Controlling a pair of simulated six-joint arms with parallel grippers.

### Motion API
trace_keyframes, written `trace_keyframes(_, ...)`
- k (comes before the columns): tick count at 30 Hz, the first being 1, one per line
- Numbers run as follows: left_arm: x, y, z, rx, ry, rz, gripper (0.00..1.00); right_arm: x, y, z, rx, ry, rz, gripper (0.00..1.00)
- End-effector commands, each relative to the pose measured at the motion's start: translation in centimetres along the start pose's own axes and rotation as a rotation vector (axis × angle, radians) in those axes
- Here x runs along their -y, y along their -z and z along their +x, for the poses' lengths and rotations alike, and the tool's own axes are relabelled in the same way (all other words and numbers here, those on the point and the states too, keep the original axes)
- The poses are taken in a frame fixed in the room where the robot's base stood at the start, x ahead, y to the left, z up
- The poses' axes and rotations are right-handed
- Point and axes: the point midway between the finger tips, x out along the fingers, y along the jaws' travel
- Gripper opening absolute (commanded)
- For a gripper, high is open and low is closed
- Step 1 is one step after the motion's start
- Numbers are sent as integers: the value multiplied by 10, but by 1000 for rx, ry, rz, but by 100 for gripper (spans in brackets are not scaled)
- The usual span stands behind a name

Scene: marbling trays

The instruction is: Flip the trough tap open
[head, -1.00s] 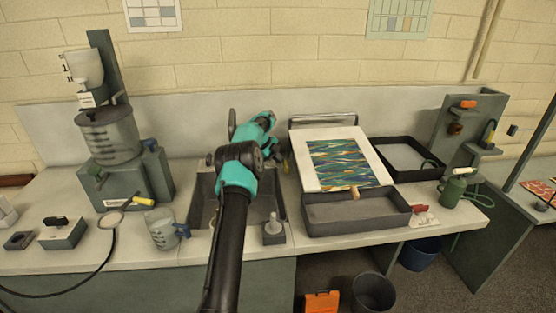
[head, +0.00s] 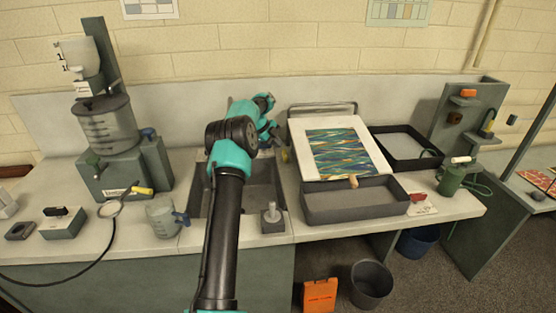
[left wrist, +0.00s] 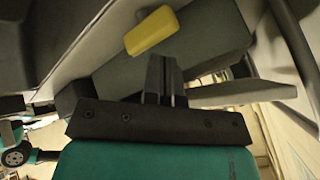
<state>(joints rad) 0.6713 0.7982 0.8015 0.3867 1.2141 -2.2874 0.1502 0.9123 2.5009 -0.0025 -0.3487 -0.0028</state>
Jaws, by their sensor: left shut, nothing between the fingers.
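The trough (head: 262,207) is a dark grey sunken basin in the bench, partly hidden behind my left arm. The tap's yellow handle (head: 285,155) shows small at the trough's back right in the head view. In the left wrist view a yellow block-like handle (left wrist: 152,31) lies just beyond my left fingertips, up and slightly left of them. My left gripper (left wrist: 165,60) is shut and empty, close to this handle; I cannot tell whether it touches. In the head view the left gripper (head: 276,139) is small and dark, beside the tap. My right gripper is not in view.
A grey tray (head: 358,207) and a white board with a marbled sheet (head: 345,150) stand right of the trough. A clear jug (head: 163,217) stands to its left, a small grey fitting (head: 271,217) at its front right corner. A tank (head: 108,125) stands at far left.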

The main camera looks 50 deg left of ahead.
Motion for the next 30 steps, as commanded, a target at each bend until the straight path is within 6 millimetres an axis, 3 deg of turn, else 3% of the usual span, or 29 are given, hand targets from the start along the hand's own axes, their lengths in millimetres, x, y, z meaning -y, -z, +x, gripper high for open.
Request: trace_keyframes(30,-78,80,-13,0,-1,1,0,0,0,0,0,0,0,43)
